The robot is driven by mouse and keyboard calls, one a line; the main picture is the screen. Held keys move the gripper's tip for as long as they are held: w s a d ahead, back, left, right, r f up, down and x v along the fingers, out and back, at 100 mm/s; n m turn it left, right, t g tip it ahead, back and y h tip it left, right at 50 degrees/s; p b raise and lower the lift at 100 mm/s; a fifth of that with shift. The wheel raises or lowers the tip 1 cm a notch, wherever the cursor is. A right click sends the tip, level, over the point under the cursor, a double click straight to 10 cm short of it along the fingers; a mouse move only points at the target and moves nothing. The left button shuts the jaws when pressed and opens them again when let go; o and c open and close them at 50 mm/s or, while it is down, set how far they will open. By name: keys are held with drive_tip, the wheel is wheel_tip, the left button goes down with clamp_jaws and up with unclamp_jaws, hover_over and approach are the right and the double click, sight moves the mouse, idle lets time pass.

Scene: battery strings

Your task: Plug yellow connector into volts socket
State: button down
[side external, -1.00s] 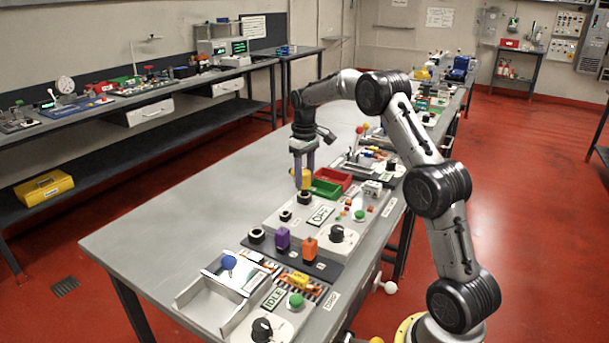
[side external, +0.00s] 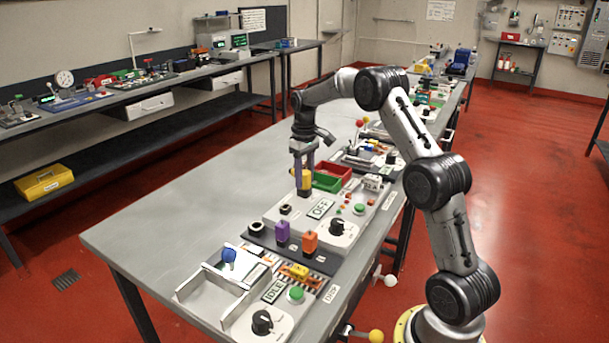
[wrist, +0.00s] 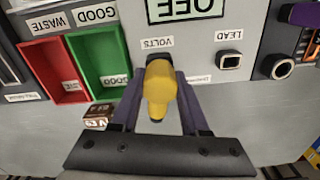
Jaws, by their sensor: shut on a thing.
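My gripper (side external: 304,192) is shut on the yellow connector (side external: 305,179) and points down at the grey panel. In the wrist view, the yellow connector (wrist: 160,88) sits between the two purple-grey fingers (wrist: 160,125). The VOLTS label (wrist: 157,43) is just beyond the connector. The LEAD socket (wrist: 230,60) is empty, to the right of the connector in the wrist view.
A red WASTE bin (wrist: 66,72) and green GOOD bin (wrist: 101,62) lie to the left in the wrist view. A display reading OFF (side external: 320,209) and a black knob (side external: 337,227) are close by. Purple (side external: 282,230) and orange (side external: 309,242) connectors stand nearer. Left tabletop is clear.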

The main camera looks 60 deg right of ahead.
drive_tip(key=shift+f, duration=0.1)
drive_tip(key=shift+c, duration=1.6)
unclamp_jaws()
wheel_tip(320, 180, up, 14)
drive_tip(key=shift+f, duration=0.1)
